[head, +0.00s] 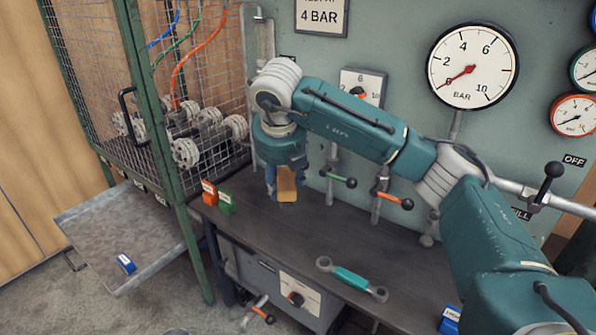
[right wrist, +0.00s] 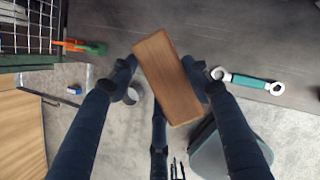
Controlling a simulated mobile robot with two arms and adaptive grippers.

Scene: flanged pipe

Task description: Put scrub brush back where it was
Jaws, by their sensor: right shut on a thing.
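The scrub brush shows as a wooden block (head: 286,184), held by my right gripper (head: 284,180) over the left part of the dark workbench (head: 300,235). In the right wrist view the brown wooden face of the scrub brush (right wrist: 168,77) lies tilted between the dark fingers, which press on its two sides. Its bristles are not visible. I cannot tell whether its lower end touches the bench. My left gripper is in neither view.
Valve levers (head: 393,200) stick out behind. A mesh cage (head: 190,80) stands left, above a grey shelf (head: 120,230) with a blue item (head: 126,264).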

